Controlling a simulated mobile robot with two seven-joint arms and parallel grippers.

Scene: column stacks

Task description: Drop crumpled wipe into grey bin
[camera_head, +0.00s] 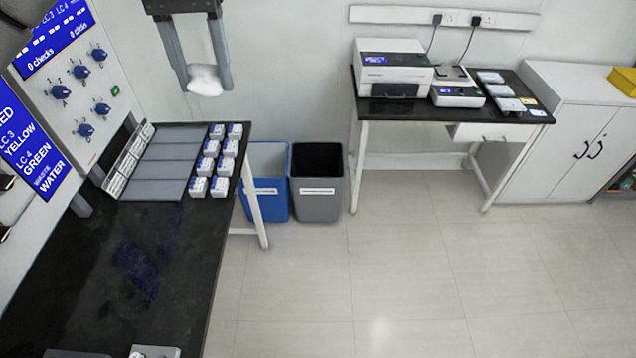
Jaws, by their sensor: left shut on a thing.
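The crumpled wipe (205,81) is a small white wad. My left gripper (205,84) hangs at the upper left of the head view and is shut on the wipe, its two fingers on either side. The grey bin (318,205) stands on the floor against the back wall, with a black inside and a white label on its front. The gripper and wipe appear above and to the left of the bin in the picture, apart from it. My right gripper is not in view.
A blue bin (268,205) stands directly left of the grey one. A black bench (100,270) with small labelled boxes (208,165) and a control panel is at left. A table (445,118) with devices stands at right. The floor (400,280) in front is clear.

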